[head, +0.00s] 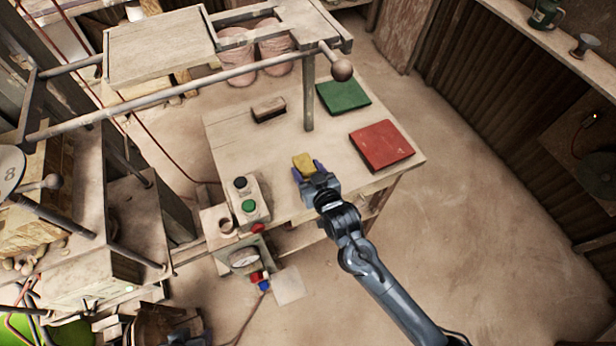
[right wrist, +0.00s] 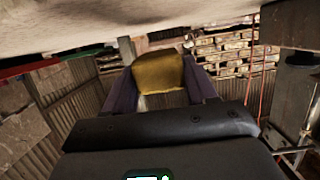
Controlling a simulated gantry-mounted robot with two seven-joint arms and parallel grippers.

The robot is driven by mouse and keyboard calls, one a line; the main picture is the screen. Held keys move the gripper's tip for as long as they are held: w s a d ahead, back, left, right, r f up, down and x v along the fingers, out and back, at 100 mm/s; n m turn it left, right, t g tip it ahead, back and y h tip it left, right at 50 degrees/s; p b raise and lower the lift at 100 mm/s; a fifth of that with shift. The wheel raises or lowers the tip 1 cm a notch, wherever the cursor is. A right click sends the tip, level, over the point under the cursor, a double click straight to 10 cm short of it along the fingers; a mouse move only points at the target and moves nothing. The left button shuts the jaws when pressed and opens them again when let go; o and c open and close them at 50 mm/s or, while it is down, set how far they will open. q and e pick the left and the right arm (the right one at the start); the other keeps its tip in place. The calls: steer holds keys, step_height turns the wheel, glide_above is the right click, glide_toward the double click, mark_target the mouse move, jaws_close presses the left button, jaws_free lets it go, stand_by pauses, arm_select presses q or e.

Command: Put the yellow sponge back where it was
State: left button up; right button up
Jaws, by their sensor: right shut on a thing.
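The yellow sponge (head: 303,161) is between the fingers of my right gripper (head: 309,170), over the front part of the wooden table (head: 235,140). In the right wrist view the sponge (right wrist: 158,73) sits between the two purple fingers (right wrist: 160,88), which are shut on it. The pale tabletop (right wrist: 100,25) fills the top of that view; I cannot tell whether the sponge touches it. My left gripper is in neither view.
A red tile (head: 382,145) and a green tile (head: 343,95) lie at the table's right and back. A dark brown block (head: 268,108) lies at the back left. A button box (head: 246,198) stands at the left front edge. A horizontal bar with a ball end (head: 341,69) overhangs the back.

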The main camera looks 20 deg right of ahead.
mark_target(308, 178)
steer(key=shift+f, duration=1.55)
steer(key=shift+f, duration=0.1)
steer(key=o, duration=1.1)
steer(key=shift+c, duration=0.2)
